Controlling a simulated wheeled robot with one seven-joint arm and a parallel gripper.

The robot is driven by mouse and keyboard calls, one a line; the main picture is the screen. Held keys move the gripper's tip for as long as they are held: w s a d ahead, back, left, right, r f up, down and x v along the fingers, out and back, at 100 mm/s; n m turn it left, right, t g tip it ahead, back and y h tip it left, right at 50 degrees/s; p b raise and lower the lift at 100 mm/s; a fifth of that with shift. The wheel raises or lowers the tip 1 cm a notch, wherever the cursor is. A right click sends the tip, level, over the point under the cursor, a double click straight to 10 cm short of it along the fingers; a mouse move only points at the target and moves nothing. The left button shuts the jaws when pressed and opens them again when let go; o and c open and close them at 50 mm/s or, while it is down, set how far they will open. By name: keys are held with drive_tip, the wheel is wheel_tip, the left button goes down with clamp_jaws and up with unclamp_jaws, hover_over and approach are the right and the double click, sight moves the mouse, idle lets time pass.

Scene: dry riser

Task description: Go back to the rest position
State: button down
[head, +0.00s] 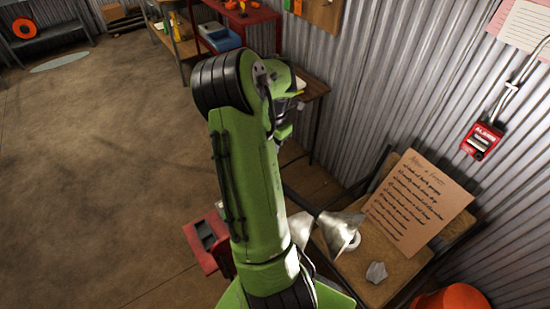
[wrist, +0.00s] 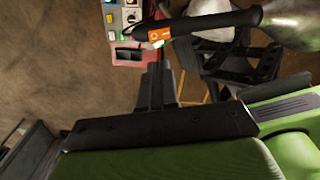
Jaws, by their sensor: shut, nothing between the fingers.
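My green arm rises through the middle of the head view and bends at a black joint near the top. My gripper is hidden there behind the arm. In the wrist view my gripper's dark fingers (wrist: 158,80) are shut and empty. Their tips point toward a black handle-like part with an orange label (wrist: 158,34). In the picture they lie close to it, but I cannot tell whether they touch.
A red box (head: 205,245) stands left of my arm; its buttons show in the wrist view. Metal cones (head: 341,232) and a handwritten board (head: 418,203) are at the right, near a red alarm box (head: 481,140) on the corrugated wall. Open floor lies left.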

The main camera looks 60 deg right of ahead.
drive_tip(key=r, duration=0.1)
drive_tip(key=s+r, duration=0.1)
drive_tip(key=shift+d+r, duration=0.1)
drive_tip(key=shift+r, duration=0.3)
